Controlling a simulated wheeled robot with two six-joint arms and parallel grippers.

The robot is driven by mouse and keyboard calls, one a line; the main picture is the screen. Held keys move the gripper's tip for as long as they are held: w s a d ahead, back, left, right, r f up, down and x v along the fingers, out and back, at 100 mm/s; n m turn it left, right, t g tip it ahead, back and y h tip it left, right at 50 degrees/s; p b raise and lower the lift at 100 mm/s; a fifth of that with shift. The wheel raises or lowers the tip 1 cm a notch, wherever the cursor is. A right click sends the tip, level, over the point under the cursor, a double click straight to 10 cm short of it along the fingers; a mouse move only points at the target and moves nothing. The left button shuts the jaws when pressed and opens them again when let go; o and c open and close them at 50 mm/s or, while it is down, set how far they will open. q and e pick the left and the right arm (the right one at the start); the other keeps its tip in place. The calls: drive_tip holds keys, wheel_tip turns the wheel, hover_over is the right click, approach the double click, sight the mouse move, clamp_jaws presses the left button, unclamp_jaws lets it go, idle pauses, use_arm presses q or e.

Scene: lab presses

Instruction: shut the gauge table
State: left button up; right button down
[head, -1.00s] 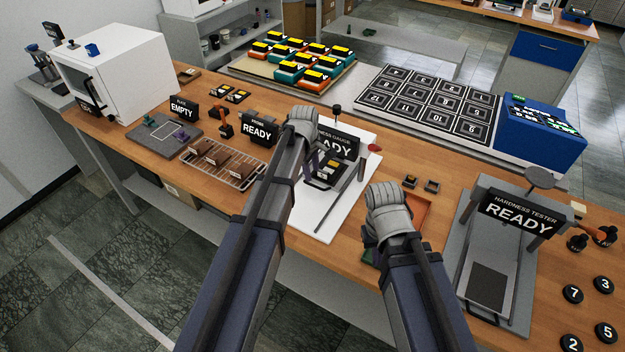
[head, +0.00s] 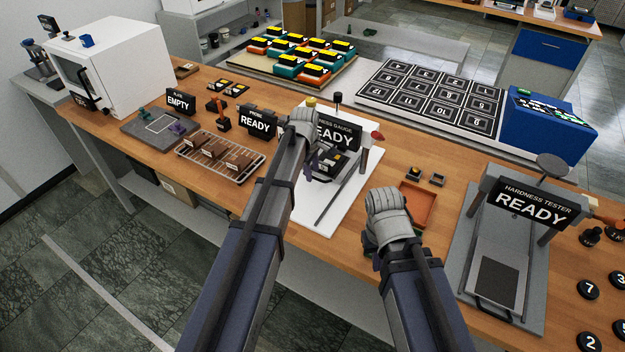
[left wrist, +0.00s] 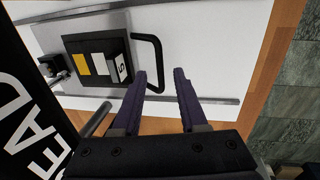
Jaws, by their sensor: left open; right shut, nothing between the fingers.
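The gauge table (left wrist: 108,28) is a grey slide on the gauge's white base (head: 319,219). It carries a black nest with a yellow, black and white block (left wrist: 101,65), and a black loop handle (left wrist: 158,50) sticks out of its front. In the head view the block shows below the gauge's READY sign (head: 338,136), partly behind my left arm. My left gripper (left wrist: 160,76) is open at the handle; in the left wrist view the handle's bar appears between the fingertips, contact unclear. My right gripper (head: 369,243) is shut and empty, apart from the gauge, by an orange tray.
The orange tray (head: 427,207) lies right of the gauge. The hardness tester (head: 478,225) stands further right. A wire rack (head: 248,172) with brown blocks and a probe sign (head: 257,122) are left of the gauge. The bench's front edge is close to both arms.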

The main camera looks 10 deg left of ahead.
use_arm(q)
drive_tip(key=shift+w+f+b, duration=0.1)
drive_tip(key=shift+f+b, duration=0.2)
drive_tip(key=shift+f, duration=0.4)
drive_tip(key=shift+r, duration=0.1)
clamp_jaws()
idle(0.9)
